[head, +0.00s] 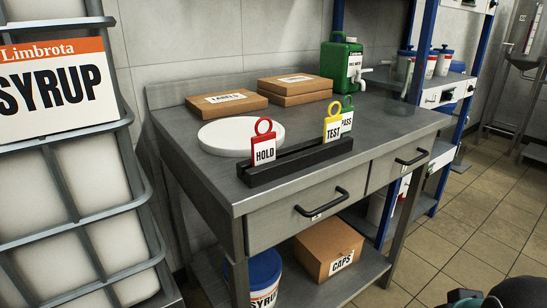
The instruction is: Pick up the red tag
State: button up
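The red tag (264,141), marked HOLD, stands upright at the left end of a black slotted rack (295,162) on the steel table. It has a red ring at its top. A yellow TEST tag (333,124) and a green PASS tag (347,117) stand at the rack's right end. A dark, partly cropped part of my own body shows at the bottom right corner.
On the steel table (400,131), a white round disc (230,136) lies behind the rack. Flat cartons (226,103) and a green jug (341,66) stand at the back. A caged SYRUP tank (75,210) stands at the left. Open tiled floor lies at the right.

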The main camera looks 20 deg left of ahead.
aim_at(263, 145)
jog(key=u, duration=1)
jog(key=k, duration=0.1)
jog(key=u, duration=0.15)
jog(key=i, duration=0.2)
jog(key=z, duration=0.3)
jog(key=k, duration=0.65)
jog(key=u, duration=0.25)
